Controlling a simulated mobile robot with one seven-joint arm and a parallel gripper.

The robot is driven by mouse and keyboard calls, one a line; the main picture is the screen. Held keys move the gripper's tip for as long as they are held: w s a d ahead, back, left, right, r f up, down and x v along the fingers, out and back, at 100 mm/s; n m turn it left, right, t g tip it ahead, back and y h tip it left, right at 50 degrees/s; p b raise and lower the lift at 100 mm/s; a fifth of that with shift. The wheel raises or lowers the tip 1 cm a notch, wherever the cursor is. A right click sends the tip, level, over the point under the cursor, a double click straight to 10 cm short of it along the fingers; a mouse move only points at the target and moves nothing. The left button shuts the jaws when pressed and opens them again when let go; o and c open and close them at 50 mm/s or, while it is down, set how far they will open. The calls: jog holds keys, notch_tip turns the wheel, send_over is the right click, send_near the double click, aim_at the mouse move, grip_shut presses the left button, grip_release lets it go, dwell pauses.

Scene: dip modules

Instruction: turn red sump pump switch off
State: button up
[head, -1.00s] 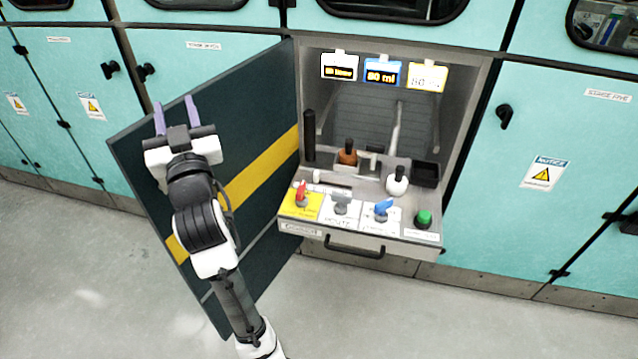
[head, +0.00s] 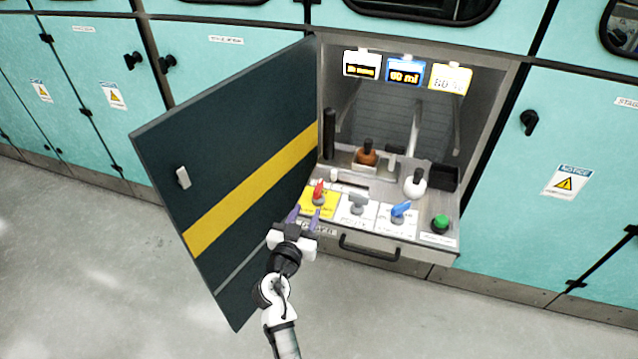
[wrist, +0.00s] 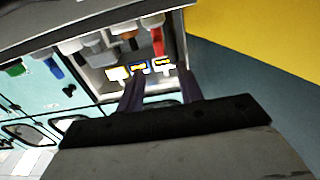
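The red switch (head: 319,192) stands on a yellow label plate (head: 318,207) at the left end of the control panel in the head view. Its red handle (wrist: 157,42) also shows near the top of the wrist view, beyond the fingertips. My gripper (head: 305,217) is just in front of the panel's front left edge, close to the red switch and nearer the camera. Its two purple fingers are spread apart with nothing between them. I cannot tell whether a finger touches the panel. The lettering on the yellow plate is too small to read.
A drawer handle (head: 369,248) juts out below. The open dark door (head: 240,150) stands close on the left.

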aim_at(315, 194)
jog(key=p+x, duration=0.3)
jog(key=x, duration=0.7)
jog(key=shift+w, duration=0.25)
grip_shut()
